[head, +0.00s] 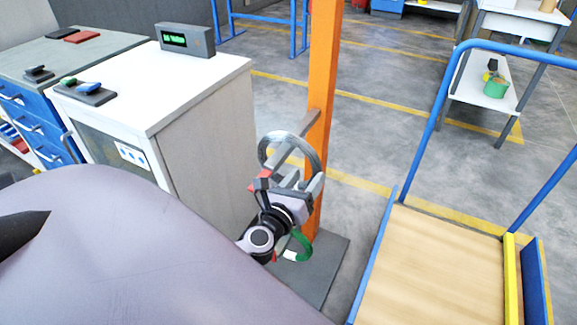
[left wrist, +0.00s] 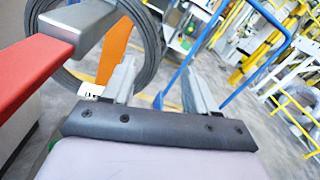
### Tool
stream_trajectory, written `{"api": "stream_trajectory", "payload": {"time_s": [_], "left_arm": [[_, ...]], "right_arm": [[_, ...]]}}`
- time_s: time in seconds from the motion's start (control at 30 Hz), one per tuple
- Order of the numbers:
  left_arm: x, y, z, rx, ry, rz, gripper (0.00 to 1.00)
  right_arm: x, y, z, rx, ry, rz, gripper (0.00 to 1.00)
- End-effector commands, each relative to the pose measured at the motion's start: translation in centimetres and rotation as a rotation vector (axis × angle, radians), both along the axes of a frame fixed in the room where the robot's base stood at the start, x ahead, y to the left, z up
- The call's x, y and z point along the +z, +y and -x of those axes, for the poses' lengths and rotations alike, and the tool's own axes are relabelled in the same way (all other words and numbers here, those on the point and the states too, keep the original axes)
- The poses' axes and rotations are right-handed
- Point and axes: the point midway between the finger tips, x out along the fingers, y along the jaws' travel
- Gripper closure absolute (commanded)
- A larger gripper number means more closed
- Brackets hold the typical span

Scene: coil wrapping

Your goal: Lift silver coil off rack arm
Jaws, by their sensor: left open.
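The silver coil (head: 314,155) hangs on the grey rack arm (head: 288,152), which juts from the orange post (head: 322,70) and ends in a red tip. My left gripper (head: 306,184) is at the coil's lower part, just below the arm. It is open. In the left wrist view the coil (left wrist: 152,45) fills the upper left around the rack arm (left wrist: 80,22), with the red tip (left wrist: 30,75) nearest. The fingers (left wrist: 159,70) point toward the coil's right side; one overlaps it. I cannot tell whether they touch it. My right gripper is out of view.
A green coil (head: 304,243) with a white label hangs below my gripper. A white-topped cabinet (head: 165,85) stands close on the left. A cart with a wooden deck (head: 430,270) and blue rails stands on the right. Open floor lies behind the post.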

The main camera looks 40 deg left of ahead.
Motion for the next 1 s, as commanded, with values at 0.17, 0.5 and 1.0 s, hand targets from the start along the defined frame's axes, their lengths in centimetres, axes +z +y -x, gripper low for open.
{"api": "stream_trajectory", "payload": {"time_s": [0.17,0.5,1.0], "left_arm": [[-0.6,1.0,-0.7,0.033,-0.023,0.142,0.42],[-0.4,1.7,-3.3,0.035,-0.024,0.151,0.42],[-0.2,2.7,-7.4,0.035,-0.022,0.150,0.42]], "right_arm": [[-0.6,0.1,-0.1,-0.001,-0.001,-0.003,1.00],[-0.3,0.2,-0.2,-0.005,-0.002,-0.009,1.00],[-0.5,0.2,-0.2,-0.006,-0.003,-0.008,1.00]]}}
